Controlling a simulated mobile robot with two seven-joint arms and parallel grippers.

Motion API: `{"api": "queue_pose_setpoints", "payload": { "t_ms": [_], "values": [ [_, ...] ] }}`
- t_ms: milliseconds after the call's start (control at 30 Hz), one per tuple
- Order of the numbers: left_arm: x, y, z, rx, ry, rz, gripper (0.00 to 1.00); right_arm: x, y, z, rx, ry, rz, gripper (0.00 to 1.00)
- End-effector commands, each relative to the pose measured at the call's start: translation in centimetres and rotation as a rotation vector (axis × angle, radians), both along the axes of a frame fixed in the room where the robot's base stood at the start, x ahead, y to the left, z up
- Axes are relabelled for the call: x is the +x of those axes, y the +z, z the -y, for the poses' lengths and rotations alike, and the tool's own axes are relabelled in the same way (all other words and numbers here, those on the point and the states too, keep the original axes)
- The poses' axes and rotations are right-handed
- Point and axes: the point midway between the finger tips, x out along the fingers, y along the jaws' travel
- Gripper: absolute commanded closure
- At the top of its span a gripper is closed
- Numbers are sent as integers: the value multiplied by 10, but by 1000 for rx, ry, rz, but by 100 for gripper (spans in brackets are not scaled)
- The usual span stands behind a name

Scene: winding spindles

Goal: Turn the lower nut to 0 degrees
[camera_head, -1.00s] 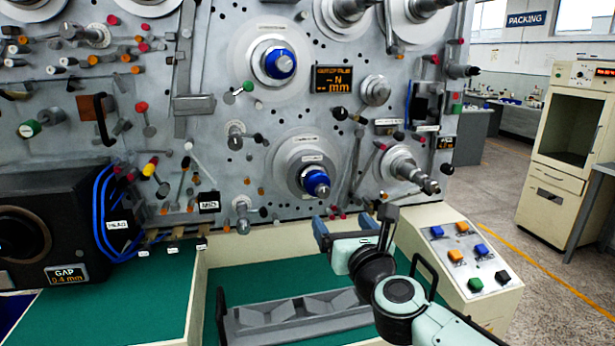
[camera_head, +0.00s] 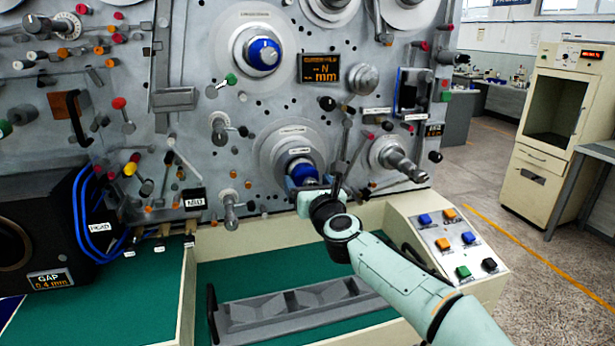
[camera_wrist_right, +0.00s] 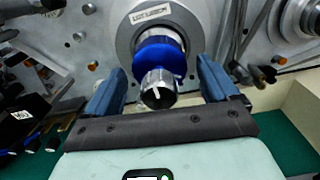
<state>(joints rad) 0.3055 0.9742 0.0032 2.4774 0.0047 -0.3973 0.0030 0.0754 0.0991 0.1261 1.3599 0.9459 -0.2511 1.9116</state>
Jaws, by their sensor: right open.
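The lower nut (camera_head: 303,173) is a blue ring on the lower spindle of the machine's panel. In the right wrist view the blue nut (camera_wrist_right: 160,57) sits behind a silver spindle end (camera_wrist_right: 159,88) with a white mark on its face. My right gripper (camera_head: 308,186) is just in front of the nut and partly hides it. In the right wrist view its two blue fingers (camera_wrist_right: 165,82) are open, one on each side of the spindle, with gaps to it. The upper blue nut (camera_head: 263,54) is on the spindle above. My left gripper is not in view.
A grey tray (camera_head: 295,310) lies on the green bench below the panel. A button box (camera_head: 447,245) stands at the right. Another spindle (camera_head: 398,161) sticks out to the right of the lower nut. Small knobs and levers surround the spindles.

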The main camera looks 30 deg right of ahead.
Motion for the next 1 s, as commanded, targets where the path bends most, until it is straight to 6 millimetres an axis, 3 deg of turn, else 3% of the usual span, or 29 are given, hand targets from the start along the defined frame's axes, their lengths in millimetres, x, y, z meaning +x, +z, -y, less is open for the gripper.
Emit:
{"api": "queue_pose_setpoints", "payload": {
  "t_ms": [133,433,467,600,1000],
  "values": [
    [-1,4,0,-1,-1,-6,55,10,0,3,0,0,0,12],
    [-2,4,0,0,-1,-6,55,12,-1,3,0,0,0,12],
    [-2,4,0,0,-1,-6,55,12,-1,3,0,0,0,19],
    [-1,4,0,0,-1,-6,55,12,-1,3,0,0,0,64],
    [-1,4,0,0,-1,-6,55,12,0,3,-53,0,-13,64]
  ]
}}
